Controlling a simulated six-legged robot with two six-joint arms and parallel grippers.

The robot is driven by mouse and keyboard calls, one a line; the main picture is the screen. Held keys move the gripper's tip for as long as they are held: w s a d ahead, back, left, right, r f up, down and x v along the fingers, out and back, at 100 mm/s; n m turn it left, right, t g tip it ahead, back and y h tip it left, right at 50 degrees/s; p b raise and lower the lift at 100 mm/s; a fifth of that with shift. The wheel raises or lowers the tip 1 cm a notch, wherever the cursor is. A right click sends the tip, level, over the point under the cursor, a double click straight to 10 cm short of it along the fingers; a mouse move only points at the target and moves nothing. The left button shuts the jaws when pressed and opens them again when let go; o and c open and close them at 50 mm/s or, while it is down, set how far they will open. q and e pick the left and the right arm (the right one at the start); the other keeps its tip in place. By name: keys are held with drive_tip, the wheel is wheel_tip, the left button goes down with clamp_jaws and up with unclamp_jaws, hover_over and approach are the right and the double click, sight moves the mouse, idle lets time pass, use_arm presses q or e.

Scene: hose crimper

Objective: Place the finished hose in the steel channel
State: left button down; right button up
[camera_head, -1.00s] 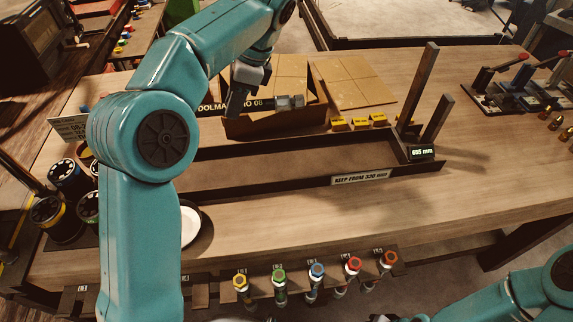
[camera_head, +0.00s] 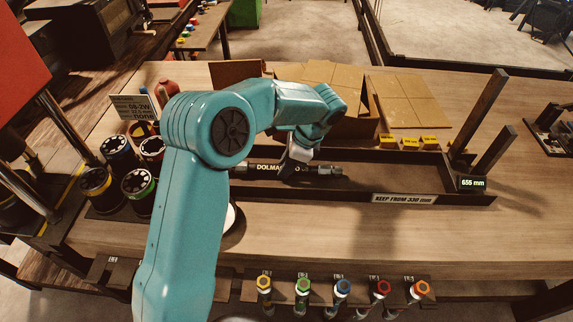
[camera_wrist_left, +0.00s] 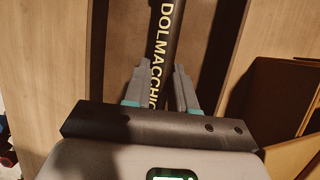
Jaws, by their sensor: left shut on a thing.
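The finished hose (camera_head: 262,168) is dark with pale "DOLMACCHIO" lettering and a bright metal fitting at its right end. My left gripper (camera_head: 290,174) is shut on it. In the left wrist view the hose (camera_wrist_left: 169,50) runs between the fingers of the gripper (camera_wrist_left: 160,88). The long, dark steel channel (camera_head: 395,172) lies across the bench, and the hose is over its left part, roughly along it. I cannot tell whether the hose touches the channel floor. My arm hides the channel's left end. My right gripper is out of view.
A display (camera_head: 473,183) reading 655 mm and upright posts (camera_head: 480,110) stand at the channel's right end. An open cardboard box (camera_head: 355,125) and yellow blocks (camera_head: 408,143) are behind it.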

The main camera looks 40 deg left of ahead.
use_arm(q)
drive_tip(key=shift+a+f, duration=0.1)
drive_tip(key=shift+f, duration=0.1)
drive_tip(key=shift+s+r, duration=0.1)
drive_tip(key=shift+s, duration=0.05)
drive_tip(key=shift+f, duration=0.2)
drive_tip(key=c, duration=0.9)
unclamp_jaws()
drive_tip(key=v, duration=1.2)
drive_tip(key=shift+r, duration=0.2)
